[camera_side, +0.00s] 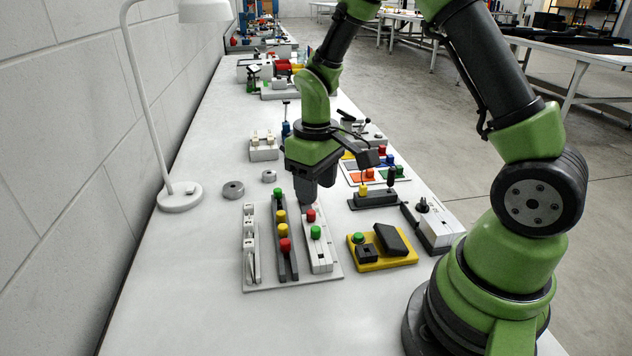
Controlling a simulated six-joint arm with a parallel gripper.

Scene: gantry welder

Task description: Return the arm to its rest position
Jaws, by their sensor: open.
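My gripper (316,190) points down above the far end of a light grey panel (264,287) with coloured buttons. Its fingers are dark and seen at an angle, so the gap between them hardly shows. Nothing shows held in it. It hangs close to the red button (311,215) on the panel's white box; I cannot tell whether it touches anything. My arm arches over the bench from the base at the right front.
A yellow block (385,262) with a green button and black pedal sits right of the panel. A white lamp (180,196) stands by the left wall. Grey rings (233,190), a dark switch block (373,200) and a white box (436,225) surround the gripper. The front left bench is clear.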

